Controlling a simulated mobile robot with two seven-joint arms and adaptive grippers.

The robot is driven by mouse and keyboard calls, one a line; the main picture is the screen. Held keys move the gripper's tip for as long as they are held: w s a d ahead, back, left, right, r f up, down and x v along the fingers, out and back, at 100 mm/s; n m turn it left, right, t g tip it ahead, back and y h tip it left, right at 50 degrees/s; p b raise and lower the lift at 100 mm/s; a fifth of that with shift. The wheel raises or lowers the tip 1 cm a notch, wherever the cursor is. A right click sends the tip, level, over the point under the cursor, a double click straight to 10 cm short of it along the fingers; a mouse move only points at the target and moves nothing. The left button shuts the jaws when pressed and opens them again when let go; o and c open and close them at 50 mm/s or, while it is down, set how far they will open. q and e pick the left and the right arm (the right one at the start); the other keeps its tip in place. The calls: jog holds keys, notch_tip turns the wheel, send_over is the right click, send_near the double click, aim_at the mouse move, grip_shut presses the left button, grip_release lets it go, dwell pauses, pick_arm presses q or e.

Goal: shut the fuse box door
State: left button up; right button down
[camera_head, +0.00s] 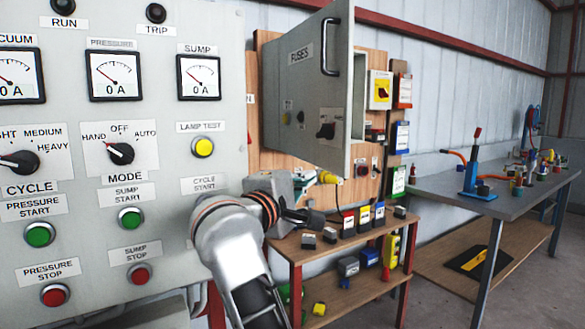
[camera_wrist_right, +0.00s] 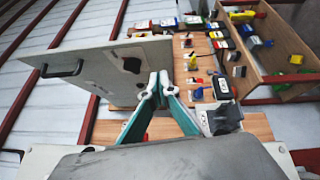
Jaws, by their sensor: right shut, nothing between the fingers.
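The fuse box door (camera_head: 305,85) is a grey panel labelled FUSES, with a dark bar handle (camera_head: 329,46) near its upper right edge. It stands open, swung out from the wooden backboard. It also shows in the right wrist view as a grey plate (camera_wrist_right: 100,75). My right gripper (camera_head: 312,181) is below the door in the head view, partly hidden by its own wrist. In the right wrist view its fingers (camera_wrist_right: 159,77) are together and empty, beside the door's edge near the black switch; I cannot tell whether they touch it. My left gripper is not in view.
A grey control panel (camera_head: 108,185) with gauges and buttons fills the left. A low wooden shelf (camera_head: 372,233) with several small devices stands below the door. A grey workbench (camera_head: 455,195) with tools is at the right. Open floor shows at the lower right.

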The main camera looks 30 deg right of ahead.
jog(key=w+a+y, duration=0.1)
jog(key=w+a, duration=0.1)
send_near(332, 162)
jog(key=shift+m, duration=0.3)
jog(key=x, duration=0.5)
jog(key=shift+w, duration=0.45)
jog(key=shift+d+f, duration=0.1)
jog(key=shift+d, duration=0.25)
jog(key=shift+d, duration=0.1)
